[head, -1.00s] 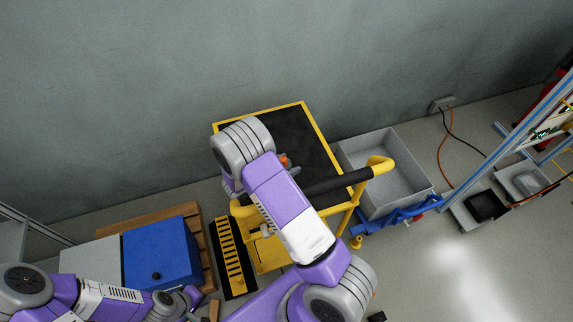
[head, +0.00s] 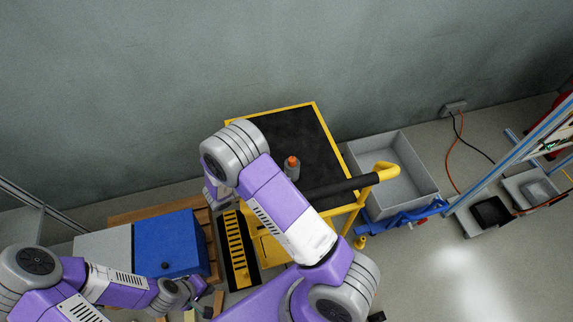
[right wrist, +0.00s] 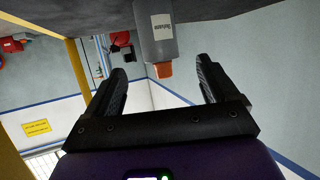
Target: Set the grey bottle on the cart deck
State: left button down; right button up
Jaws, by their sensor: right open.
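In the right wrist view, which is upside down, the bottle (right wrist: 158,32) rests on the deck and shows a white label. My right gripper (right wrist: 162,68) is open; the bottle is beyond its fingertips and apart from them. In the head view my right arm hides part of the deck, and I cannot make out that gripper's fingers. My left gripper (head: 192,302) is low at the left, by the blue box; its jaws are too small to read.
The cart has a yellow frame and a black handle bar (head: 340,188). A grey open bin (head: 405,165) stands right of the cart. A blue box (head: 170,245) sits at the left on a wooden pallet (head: 160,210). A wall runs behind the cart.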

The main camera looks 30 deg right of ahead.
jog(key=shift+v, duration=1.2)
